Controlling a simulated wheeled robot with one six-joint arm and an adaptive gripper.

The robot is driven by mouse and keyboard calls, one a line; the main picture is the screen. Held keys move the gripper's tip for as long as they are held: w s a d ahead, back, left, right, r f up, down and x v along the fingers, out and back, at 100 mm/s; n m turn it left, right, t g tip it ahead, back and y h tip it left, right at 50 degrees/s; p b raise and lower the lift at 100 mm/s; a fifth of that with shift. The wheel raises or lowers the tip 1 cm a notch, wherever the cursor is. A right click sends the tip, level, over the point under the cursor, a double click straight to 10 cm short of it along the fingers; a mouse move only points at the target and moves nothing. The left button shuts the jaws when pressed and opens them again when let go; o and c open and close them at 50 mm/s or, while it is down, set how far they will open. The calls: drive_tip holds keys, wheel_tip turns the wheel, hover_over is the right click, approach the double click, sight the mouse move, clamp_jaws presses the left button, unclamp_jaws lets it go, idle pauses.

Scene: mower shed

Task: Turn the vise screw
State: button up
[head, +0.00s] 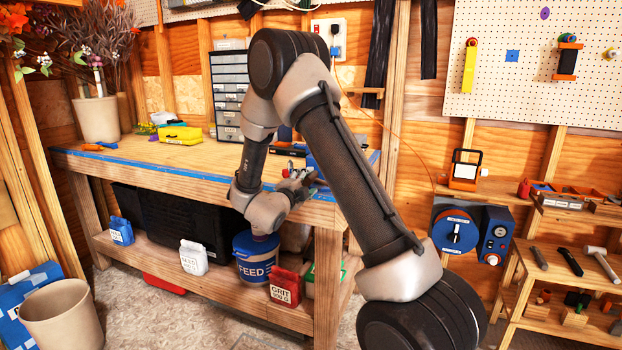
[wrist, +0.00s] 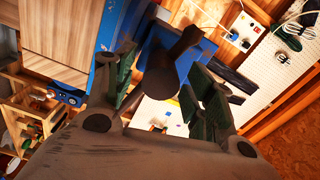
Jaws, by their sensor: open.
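The blue vise (wrist: 195,58) is close in front of my gripper in the wrist view. Its dark screw (wrist: 161,80) points toward the camera, with a dark bar (wrist: 186,40) slanting up to the right. My gripper (wrist: 163,88) is open, with one dark green finger on each side of the screw end. I cannot tell whether either finger touches it. In the head view my gripper (head: 297,181) is at the front edge of the workbench (head: 190,160). There the vise (head: 313,163) is mostly hidden behind my arm.
A grey drawer cabinet (head: 230,95), a yellow case (head: 180,134) and a plant pot (head: 97,119) stand on the bench. A feed bucket (head: 256,262) and a red grit bag (head: 285,287) are on the shelf below. A pegboard (head: 540,60) hangs at right.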

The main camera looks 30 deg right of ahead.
drive_tip(key=v, duration=0.7)
drive_tip(key=shift+s+a, duration=0.25)
drive_tip(key=shift+s, duration=0.05)
